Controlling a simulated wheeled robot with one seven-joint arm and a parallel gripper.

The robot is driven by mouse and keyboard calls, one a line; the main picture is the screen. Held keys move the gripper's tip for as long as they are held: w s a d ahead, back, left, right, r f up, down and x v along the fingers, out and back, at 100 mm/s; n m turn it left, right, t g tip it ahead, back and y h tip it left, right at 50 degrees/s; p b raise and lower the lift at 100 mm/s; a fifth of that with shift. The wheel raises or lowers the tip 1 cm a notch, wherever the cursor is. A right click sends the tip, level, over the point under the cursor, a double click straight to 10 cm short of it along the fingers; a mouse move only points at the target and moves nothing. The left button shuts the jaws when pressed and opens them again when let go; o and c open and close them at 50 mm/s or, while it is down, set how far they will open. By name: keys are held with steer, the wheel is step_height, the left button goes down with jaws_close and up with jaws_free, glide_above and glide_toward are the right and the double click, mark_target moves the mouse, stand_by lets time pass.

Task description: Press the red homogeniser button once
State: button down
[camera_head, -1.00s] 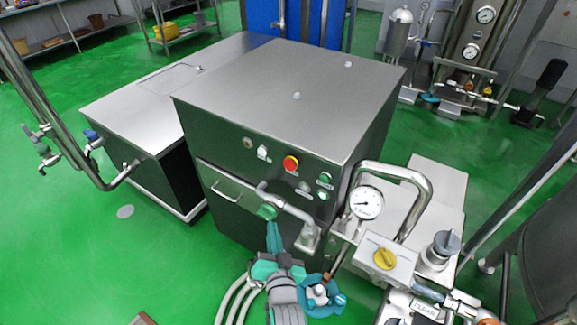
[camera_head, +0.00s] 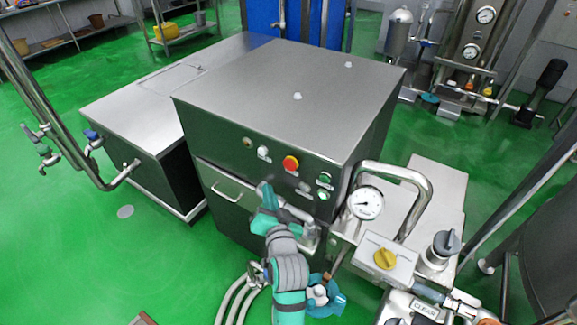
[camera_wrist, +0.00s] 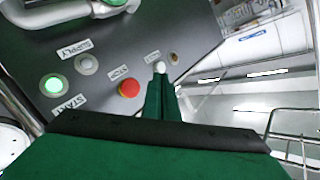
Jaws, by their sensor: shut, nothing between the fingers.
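The red homogeniser button (camera_head: 291,163) sits on the dark front panel of a steel cabinet (camera_head: 270,90). In the wrist view the red button (camera_wrist: 129,88) is just left of my fingers, beside a label that seems to read STOP. My gripper (camera_head: 267,190) is shut and empty, below and left of the red button in the head view. In the wrist view my fingers (camera_wrist: 160,80) point at the panel near a small white knob (camera_wrist: 160,67). The fingers look apart from the red button; their distance to the panel is hard to judge.
A lit green button (camera_wrist: 53,85) by START and a grey button (camera_wrist: 86,64) by SUPPLY share the panel. A curved steel pipe (camera_head: 400,175) and pressure gauge (camera_head: 365,202) stand right of it. A door handle (camera_head: 228,190) is at the left.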

steer(key=w+d, duration=0.4)
steer(key=w, duration=0.2)
steer(key=shift+w+d, duration=0.25)
steer(key=shift+d, duration=0.1)
steer(key=shift+w+d, duration=0.1)
stand_by(1.9)
steer(key=shift+w+d, duration=0.15)
steer(key=shift+w, duration=0.1)
steer(key=shift+w+d, duration=0.3)
steer(key=shift+w, duration=0.05)
stand_by(0.9)
steer(key=shift+s+a, duration=0.55)
steer(key=shift+s, duration=0.15)
steer(key=shift+s, duration=0.1)
steer(key=shift+s+a, duration=0.75)
steer(key=shift+s, duration=0.25)
steer(key=shift+s+a, duration=0.7)
steer(key=shift+s, duration=0.25)
